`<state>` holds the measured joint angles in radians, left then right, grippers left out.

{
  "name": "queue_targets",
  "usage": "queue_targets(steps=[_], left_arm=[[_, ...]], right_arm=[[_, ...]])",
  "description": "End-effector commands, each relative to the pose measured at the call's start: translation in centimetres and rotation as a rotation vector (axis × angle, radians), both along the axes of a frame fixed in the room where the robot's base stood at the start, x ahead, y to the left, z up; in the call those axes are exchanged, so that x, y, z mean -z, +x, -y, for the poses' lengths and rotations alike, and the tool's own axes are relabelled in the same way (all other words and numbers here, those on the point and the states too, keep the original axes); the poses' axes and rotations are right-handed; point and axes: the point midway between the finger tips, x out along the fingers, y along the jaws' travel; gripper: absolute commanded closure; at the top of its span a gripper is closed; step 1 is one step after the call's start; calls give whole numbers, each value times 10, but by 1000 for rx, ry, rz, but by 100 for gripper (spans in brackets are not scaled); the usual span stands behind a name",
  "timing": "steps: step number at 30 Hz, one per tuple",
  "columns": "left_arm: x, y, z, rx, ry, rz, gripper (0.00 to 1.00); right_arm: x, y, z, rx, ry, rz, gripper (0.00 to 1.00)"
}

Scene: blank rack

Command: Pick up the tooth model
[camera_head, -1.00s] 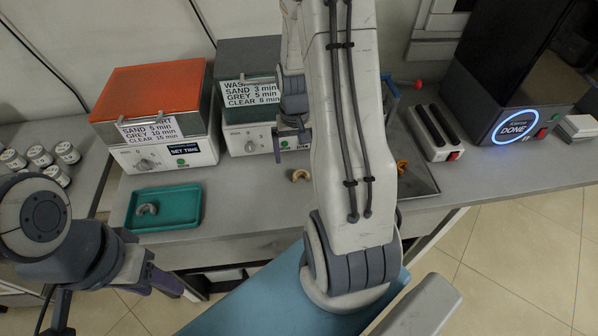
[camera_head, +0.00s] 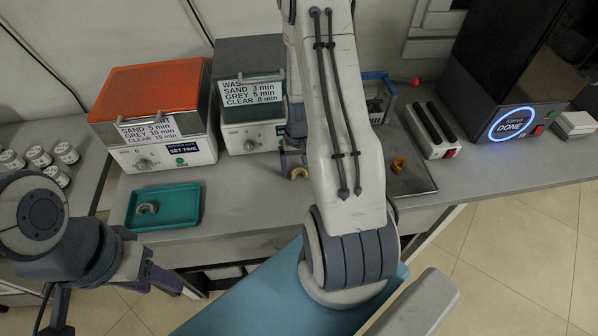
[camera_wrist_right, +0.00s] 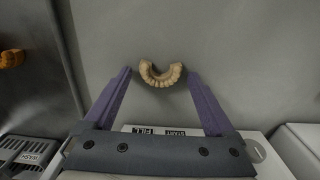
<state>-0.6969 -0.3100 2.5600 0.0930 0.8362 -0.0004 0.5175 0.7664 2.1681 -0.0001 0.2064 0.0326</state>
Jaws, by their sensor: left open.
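A beige, arch-shaped tooth model (camera_head: 299,173) lies on the grey bench in front of the wash unit. It also shows in the right wrist view (camera_wrist_right: 160,75), just ahead of and between the tips of two purple fingers. My right gripper (camera_wrist_right: 160,80) is open, with the fingers spread on either side and no visible contact. In the head view my right gripper (camera_head: 291,166) is partly hidden by its own arm, close to the model. My left gripper (camera_head: 170,283) is open and empty at lower left, below the bench edge. A greyish tooth model (camera_head: 147,208) lies in the green tray.
The green tray (camera_head: 190,207) is at the left front. The orange-lidded unit (camera_head: 150,90) and wash unit (camera_head: 245,110) stand behind. An orange model (camera_head: 398,164) sits on a metal tray (camera_head: 420,183) at right. The bench between the green tray and the beige model is clear.

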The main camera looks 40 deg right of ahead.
Motion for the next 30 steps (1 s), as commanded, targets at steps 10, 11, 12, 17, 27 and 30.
queue_targets(steps=[10,11,12,17,27,30], left_arm=[[0,0,0,0,0,0,50],[0,0,0,0,0,0,50],[0,0,0,0,0,0,50],[1,0,0,0,0,0,50],[8,0,0,0,0,0,50],[10,0,0,0,0,0,50]], right_arm=[[0,0,0,0,0,0,86],[0,0,0,0,0,0,86],[0,0,0,0,0,0,86],[-6,0,0,0,-1,1,86],[-52,-15,12,8,-2,3,86],[-65,-35,26,9,-2,3,86]])
